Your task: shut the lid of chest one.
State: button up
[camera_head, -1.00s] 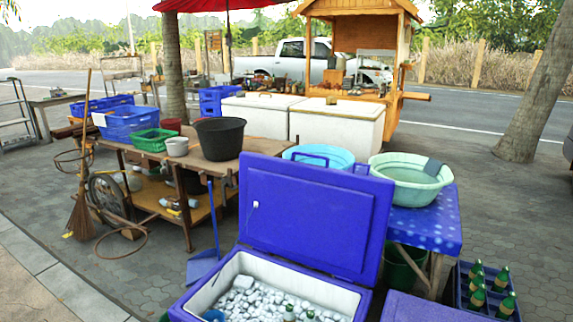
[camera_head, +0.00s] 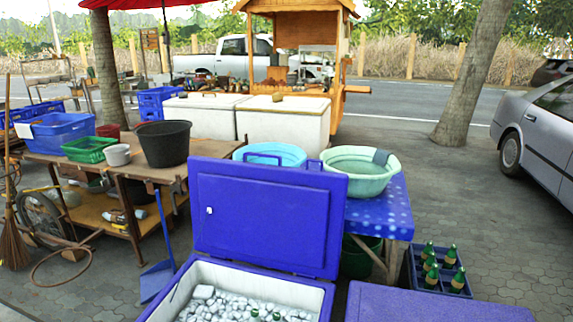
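A blue chest (camera_head: 322,302) with white inner walls stands at the bottom middle, cut off by the lower edge of the view. Its blue lid (camera_head: 265,215) is open and stands up at the back, leaning slightly away. Ice and a couple of green bottle tops (camera_head: 255,315) show inside. A second blue chest (camera_head: 440,305) stands to its right with its top shut, partly cut off. No label shows which one is chest one; only the left chest has its lid open. My gripper is not in view.
Behind the lid stands a table with a blue dotted cloth (camera_head: 385,213), bearing a green basin (camera_head: 360,185) and a light blue tub (camera_head: 268,152). A bottle crate (camera_head: 412,270) sits at the right. A blue dustpan (camera_head: 156,280) stands left.

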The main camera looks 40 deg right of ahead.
aim_at(289, 220)
jog(key=z, duration=4.9)
jog(key=i, duration=0.1)
jog(key=u, duration=3.7)
jog(key=k, duration=0.9)
jog(key=u, duration=0.2)
jog(key=i, duration=0.8)
jog(key=z, duration=0.05)
